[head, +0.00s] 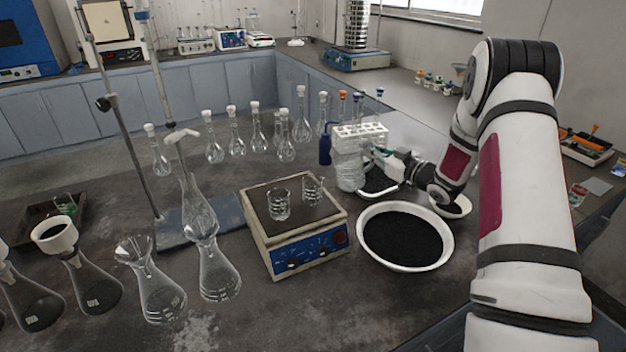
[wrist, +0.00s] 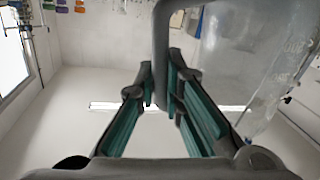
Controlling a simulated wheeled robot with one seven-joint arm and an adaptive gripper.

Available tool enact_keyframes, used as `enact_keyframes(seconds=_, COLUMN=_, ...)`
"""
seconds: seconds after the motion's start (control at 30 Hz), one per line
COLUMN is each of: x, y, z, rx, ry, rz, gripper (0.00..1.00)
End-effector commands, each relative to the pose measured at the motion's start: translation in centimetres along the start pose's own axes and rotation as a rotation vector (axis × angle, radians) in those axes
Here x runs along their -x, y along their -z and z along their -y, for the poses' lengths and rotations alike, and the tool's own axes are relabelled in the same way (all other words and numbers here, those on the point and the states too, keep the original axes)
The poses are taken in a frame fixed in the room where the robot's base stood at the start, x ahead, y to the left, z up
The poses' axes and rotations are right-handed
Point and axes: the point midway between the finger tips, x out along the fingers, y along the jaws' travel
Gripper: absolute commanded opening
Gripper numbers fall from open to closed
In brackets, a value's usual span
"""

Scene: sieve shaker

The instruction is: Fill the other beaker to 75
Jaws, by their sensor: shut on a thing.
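Two small clear glass beakers stand on the hotplate (head: 268,240) in the head view: a left beaker (head: 279,206) and a right beaker (head: 313,190). I cannot read the level in either. My gripper (head: 378,158) is right of the hotplate and a little behind it. In the wrist view my gripper (wrist: 161,80) has its teal-padded fingers shut on the dark grey handle of a clear graduated jug (wrist: 225,60). The jug also shows in the head view (head: 349,170), beside my gripper. Its liquid level is unclear.
A wide white bowl of black grains (head: 405,238) stands right of the hotplate. A white rack (head: 360,132) is close behind the jug. Several flasks (head: 218,275) stand left of the hotplate, with a stand (head: 200,225) behind them. Stoppered flasks (head: 257,140) line the back.

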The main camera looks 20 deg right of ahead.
Motion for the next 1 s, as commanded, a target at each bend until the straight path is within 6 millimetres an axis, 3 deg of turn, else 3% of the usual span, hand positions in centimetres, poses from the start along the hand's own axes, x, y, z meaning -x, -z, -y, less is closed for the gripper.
enact_keyframes(seconds=1.0, x=-1.0, y=5.2, z=5.0, rx=0.5, ry=0.002, rz=0.099, gripper=0.0)
